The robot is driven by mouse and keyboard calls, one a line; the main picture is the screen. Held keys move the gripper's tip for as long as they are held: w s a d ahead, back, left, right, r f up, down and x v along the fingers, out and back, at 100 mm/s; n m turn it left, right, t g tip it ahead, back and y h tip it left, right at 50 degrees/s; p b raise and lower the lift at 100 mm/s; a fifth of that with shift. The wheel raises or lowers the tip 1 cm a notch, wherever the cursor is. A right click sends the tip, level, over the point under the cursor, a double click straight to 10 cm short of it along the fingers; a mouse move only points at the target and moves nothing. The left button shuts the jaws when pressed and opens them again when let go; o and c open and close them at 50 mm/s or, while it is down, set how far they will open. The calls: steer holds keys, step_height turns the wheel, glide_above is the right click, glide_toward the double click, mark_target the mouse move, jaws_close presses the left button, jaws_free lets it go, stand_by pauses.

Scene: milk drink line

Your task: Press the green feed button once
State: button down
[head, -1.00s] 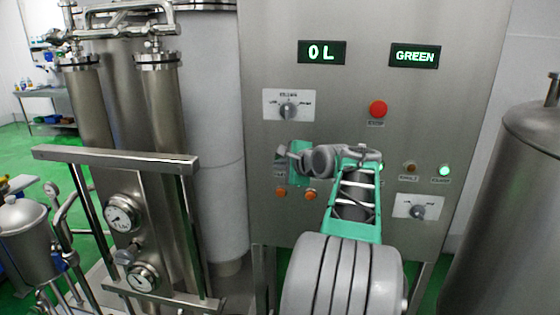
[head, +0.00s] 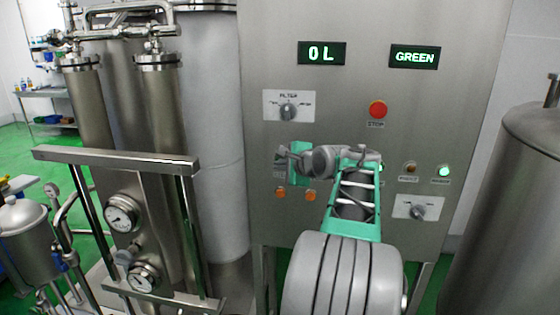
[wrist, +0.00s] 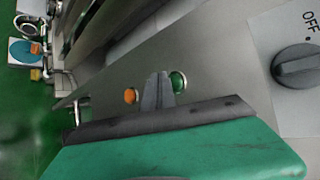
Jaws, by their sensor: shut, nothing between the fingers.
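The green feed button (wrist: 177,82) is a round green cap in a pale ring on the steel panel. It shows in the wrist view just right of my shut, empty fingertips (wrist: 157,76). An orange lamp or button (wrist: 131,95) lies on the other side of the fingers. I cannot tell whether the fingertips touch the panel. In the head view my gripper (head: 281,160) is at the panel's left side, above two small orange lamps (head: 310,196), and the feed button is hidden there.
The steel panel (head: 350,85) carries a filter knob (head: 289,111), a red stop button (head: 377,109), a lit green lamp (head: 444,171) and a lower knob (head: 417,211). Displays read "0 L" (head: 321,53) and "GREEN" (head: 414,56). A pipe frame (head: 115,160) stands left, a steel tank (head: 520,200) right.

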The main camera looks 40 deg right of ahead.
steer(key=shift+w+d, duration=0.2)
steer(key=shift+d, duration=0.05)
steer(key=shift+w+d+p, duration=0.25)
steer(key=shift+d+p, duration=0.1)
steer(key=shift+p, duration=0.3)
stand_by(0.5)
steer(key=shift+a, duration=0.1)
steer(key=shift+s+a+b, duration=0.3)
steer(key=shift+s+a, duration=0.2)
steer(key=shift+a, duration=0.1)
steer(key=shift+s+a+b, duration=0.45)
steer(key=shift+s+a, duration=0.3)
steer(key=shift+a, duration=0.25)
steer(key=shift+s+a+b, duration=0.45)
steer(key=shift+s+a, duration=0.3)
steer(key=shift+a, duration=0.2)
